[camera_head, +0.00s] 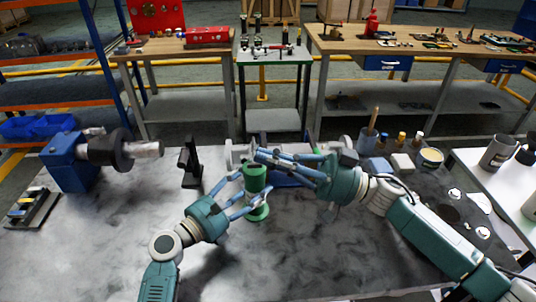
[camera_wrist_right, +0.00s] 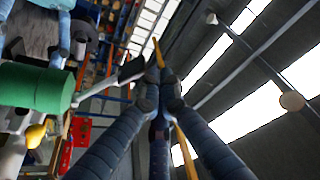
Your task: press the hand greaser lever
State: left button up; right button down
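The hand greaser (camera_head: 255,181) is a green upright cylinder on a round green base, standing on the grey workbench. My left gripper (camera_head: 254,181) has its fingers on both sides of the green body and appears closed on it. My right gripper (camera_head: 258,156) reaches in from the right, with its fingertips just above the greaser's top. In the right wrist view, its fingers (camera_wrist_right: 158,78) come together at the tips with nothing seen between them. The grey lever (camera_wrist_right: 128,73) runs from the green body to beside these fingertips; contact cannot be told. The fingers largely hide the lever in the head view.
A blue machine with a dark disc (camera_head: 117,151) stands at the left. A black upright bracket (camera_head: 190,162) stands left of the greaser. A blue and grey part lies behind the right gripper. A cup with a wooden handle (camera_head: 367,141) and small containers stand to the right.

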jog(key=shift+f, duration=0.1)
jog(key=s+f+n+g+y, duration=0.1)
jog(key=s+f+n+g, duration=0.2)
jog(key=f+n, duration=0.7)
jog(key=shift+f+n+g, duration=0.25)
jog(key=shift+n+g, duration=0.95)
jog(key=shift+g, duration=0.1)
jog(key=shift+s+f, duration=0.1)
jog(key=shift+f, duration=0.05)
notch_tip(320, 180, up, 4)
jog(key=s+r, duration=0.1)
jog(key=v, duration=1)
jog(key=shift+f, duration=0.25)
